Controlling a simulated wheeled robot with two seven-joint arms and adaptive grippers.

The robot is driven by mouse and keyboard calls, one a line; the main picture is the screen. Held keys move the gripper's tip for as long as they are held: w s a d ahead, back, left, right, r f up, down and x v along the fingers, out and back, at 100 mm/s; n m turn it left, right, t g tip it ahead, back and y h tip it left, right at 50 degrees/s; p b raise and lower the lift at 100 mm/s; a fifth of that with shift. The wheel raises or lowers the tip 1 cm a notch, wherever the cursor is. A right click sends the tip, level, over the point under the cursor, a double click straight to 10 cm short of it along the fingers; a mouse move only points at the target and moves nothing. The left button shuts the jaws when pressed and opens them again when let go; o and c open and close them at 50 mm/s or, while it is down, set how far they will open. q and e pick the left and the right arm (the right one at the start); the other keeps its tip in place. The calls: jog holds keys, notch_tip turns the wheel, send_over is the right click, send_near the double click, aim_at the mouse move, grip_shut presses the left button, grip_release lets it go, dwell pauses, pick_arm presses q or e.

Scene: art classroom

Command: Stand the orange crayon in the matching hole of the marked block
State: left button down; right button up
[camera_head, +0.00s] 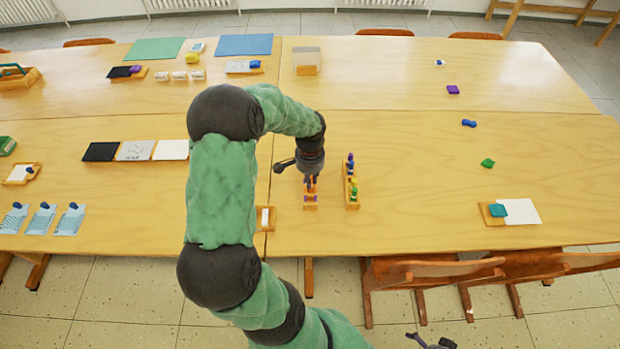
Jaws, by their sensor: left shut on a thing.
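My left gripper (311,181) points down over a small wooden block (311,206) near the front edge of the table. It is shut on a thin thing, seemingly the orange crayon, which is mostly hidden by the fingers. I cannot tell whether the crayon's lower end is in a hole or just above the block. A longer wooden block (352,205) just to the right holds several coloured pieces in a row, blue, green and yellow among them. Part of a dark gripper, seemingly my right one (430,343), shows at the bottom edge, below the table; its fingers are not clear.
A small wooden holder with a white card (265,217) stands left of the block, beside my arm. A wooden tray with a teal piece (498,208) and white sheet lies at the right. A green piece (487,162) lies farther back. The table between is clear.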

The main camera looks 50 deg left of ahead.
pick_arm(q)
jog(key=shift+f, duration=0.3)
dwell(0.5)
dwell(0.4)
jog(key=c, duration=1.2)
grip_release()
jog(key=shift+o, duration=0.2)
jog(key=shift+o, duration=1.2)
jog(key=shift+r+p, duration=2.25)
jog(key=shift+r, duration=0.75)
